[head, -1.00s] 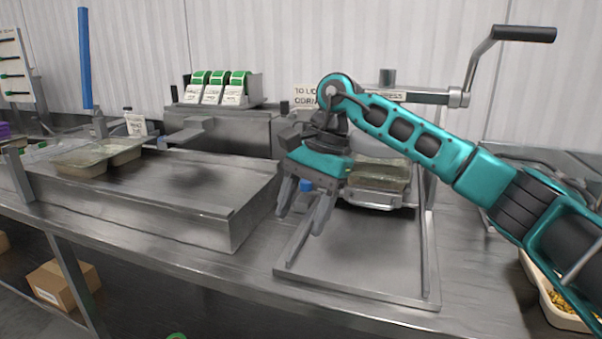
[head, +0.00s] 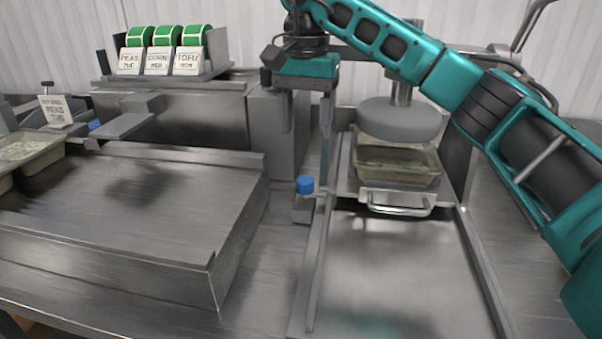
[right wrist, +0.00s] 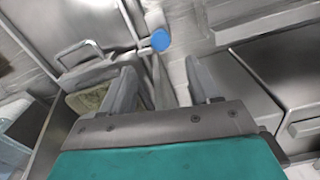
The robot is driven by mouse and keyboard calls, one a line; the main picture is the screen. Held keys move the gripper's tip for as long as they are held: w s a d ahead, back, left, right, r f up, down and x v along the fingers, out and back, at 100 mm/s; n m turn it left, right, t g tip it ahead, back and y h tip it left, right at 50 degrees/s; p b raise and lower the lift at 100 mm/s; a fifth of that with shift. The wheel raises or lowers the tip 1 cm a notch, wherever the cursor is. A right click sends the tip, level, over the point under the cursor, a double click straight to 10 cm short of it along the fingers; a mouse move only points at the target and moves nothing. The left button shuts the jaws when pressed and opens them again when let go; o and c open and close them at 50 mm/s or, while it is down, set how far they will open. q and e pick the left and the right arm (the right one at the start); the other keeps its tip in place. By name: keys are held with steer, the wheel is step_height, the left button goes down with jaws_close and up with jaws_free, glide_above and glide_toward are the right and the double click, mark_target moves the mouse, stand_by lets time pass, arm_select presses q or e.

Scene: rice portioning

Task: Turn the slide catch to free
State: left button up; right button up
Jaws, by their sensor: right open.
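The slide catch shows as a blue knob (head: 305,185) on a small grey block, beside the left rail of the press slide. The blue knob (right wrist: 160,40) also shows in the right wrist view, beyond my fingertips and roughly between them. My right gripper (head: 306,130) is open and empty, fingers pointing down, above and behind the knob in the head view. In the right wrist view the two fingers (right wrist: 168,85) are apart. The slide carriage (head: 399,201) has a front handle and bears a tray of food (head: 397,165) under the round press plate (head: 400,119). My left gripper is not in view.
A steel platform (head: 130,200) stands left of the slide. Label rolls (head: 162,37) sit on a steel box behind it. Food trays (head: 28,150) are at the far left. The slide bed (head: 400,270) in front of the carriage is bare.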

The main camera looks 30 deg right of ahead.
mark_target(305, 180)
step_height(305, 180, down, 10)
steer(key=shift+r+b, duration=0.1)
steer(key=shift+b, duration=0.7)
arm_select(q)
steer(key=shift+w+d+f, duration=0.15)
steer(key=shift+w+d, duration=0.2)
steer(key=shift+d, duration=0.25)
arm_select(e)
steer(key=shift+f, duration=0.65)
steer(key=shift+c, duration=0.2)
steer(key=c, duration=1)
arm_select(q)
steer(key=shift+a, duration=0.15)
